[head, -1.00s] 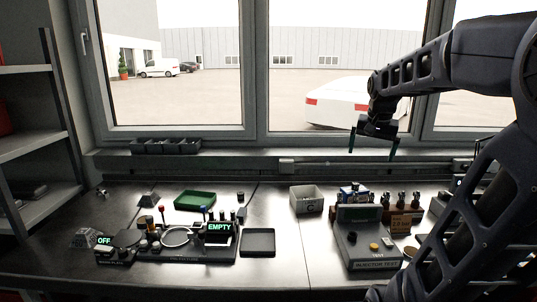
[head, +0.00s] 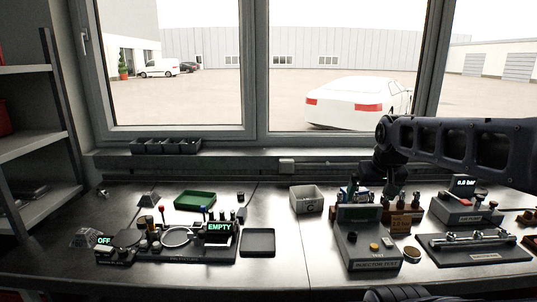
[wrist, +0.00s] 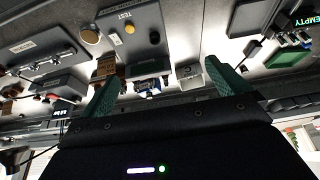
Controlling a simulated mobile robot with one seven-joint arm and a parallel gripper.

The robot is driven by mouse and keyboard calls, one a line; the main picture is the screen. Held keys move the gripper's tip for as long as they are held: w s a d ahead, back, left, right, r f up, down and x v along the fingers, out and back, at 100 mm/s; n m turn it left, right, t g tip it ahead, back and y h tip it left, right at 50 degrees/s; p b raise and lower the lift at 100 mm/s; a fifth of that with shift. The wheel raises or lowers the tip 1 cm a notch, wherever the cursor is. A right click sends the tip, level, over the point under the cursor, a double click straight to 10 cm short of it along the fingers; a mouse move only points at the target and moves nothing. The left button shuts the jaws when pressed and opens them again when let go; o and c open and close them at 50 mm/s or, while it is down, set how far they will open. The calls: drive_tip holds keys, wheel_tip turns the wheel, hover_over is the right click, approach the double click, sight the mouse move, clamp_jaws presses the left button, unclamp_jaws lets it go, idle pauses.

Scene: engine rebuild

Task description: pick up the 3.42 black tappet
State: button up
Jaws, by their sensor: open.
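I cannot make out a black tappet marked 3.42; the small parts are too small to read. Several small dark upright pieces (head: 225,213) stand by the glowing EMPTY sign (head: 219,227) on the left-hand fixture, and I cannot tell what they are. My gripper (wrist: 160,80) shows in the wrist view with its two green fingers wide apart and nothing between them. In the head view my gripper is low over the back of the injector test unit (head: 372,250), its fingers hard to pick out among the parts there.
A green tray (head: 195,193), an empty black tray (head: 258,255) and a grey bin (head: 293,205) lie on the bench. Four-sided dark bins (head: 165,147) line the sill. A rail fixture (head: 475,258) and a pressure display unit (head: 465,184) stand at right. Bench between black tray and test unit is clear.

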drive_tip(key=c, duration=0.9)
